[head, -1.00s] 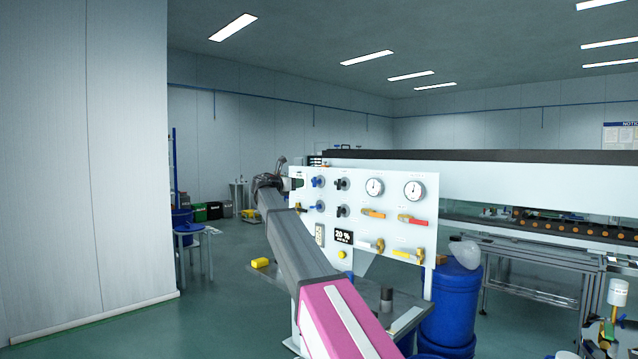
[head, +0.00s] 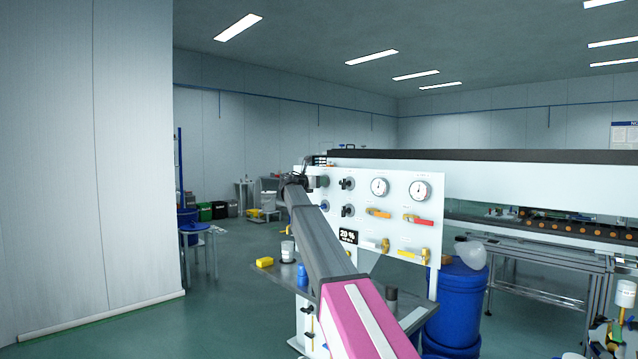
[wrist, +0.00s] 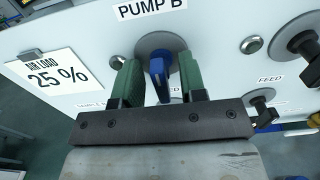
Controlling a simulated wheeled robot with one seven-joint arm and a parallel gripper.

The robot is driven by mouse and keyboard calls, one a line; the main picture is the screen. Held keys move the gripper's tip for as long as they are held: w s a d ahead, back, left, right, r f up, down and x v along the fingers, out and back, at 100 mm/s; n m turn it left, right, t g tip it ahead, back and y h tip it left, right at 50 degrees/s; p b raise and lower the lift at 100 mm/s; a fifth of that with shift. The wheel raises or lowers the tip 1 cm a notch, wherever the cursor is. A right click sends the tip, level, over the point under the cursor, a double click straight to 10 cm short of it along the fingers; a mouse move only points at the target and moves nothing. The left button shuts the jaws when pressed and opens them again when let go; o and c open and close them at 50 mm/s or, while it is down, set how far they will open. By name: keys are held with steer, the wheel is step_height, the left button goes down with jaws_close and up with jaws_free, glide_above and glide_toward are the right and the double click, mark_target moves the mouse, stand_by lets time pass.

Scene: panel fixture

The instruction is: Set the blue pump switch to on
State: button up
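The blue pump switch (wrist: 158,72) is a blue lever on a round grey base, under a "PUMP B" label on the white panel. In the wrist view its lever points down towards my gripper. My gripper (wrist: 160,62) is open, with one green finger pad on each side of the lever and a visible gap on both sides. In the head view my gripper (head: 309,182) is at the panel's upper left and hides the switch. The on and off marks cannot be read.
The white panel (head: 400,207) also has black knobs (head: 347,184), another blue knob (head: 324,206), gauges (head: 380,187) and orange, red and yellow handles. An "AIR LOAD 25 %" card (wrist: 60,75) is left of the switch. A black "FEED" knob (wrist: 303,43) is at right.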

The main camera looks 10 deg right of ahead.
jaws_close()
steer(key=shift+m, duration=0.3)
steer(key=m, duration=0.3)
steer(key=shift+s+m, duration=0.1)
steer(key=shift+m, duration=0.2)
steer(key=m, duration=0.4)
steer(key=shift+s+d+f+m, duration=0.1)
steer(key=shift+m, duration=0.2)
steer(key=m, duration=0.4)
steer(key=shift+f, duration=0.1)
steer(key=m, duration=0.5)
steer(key=shift+f, duration=0.1)
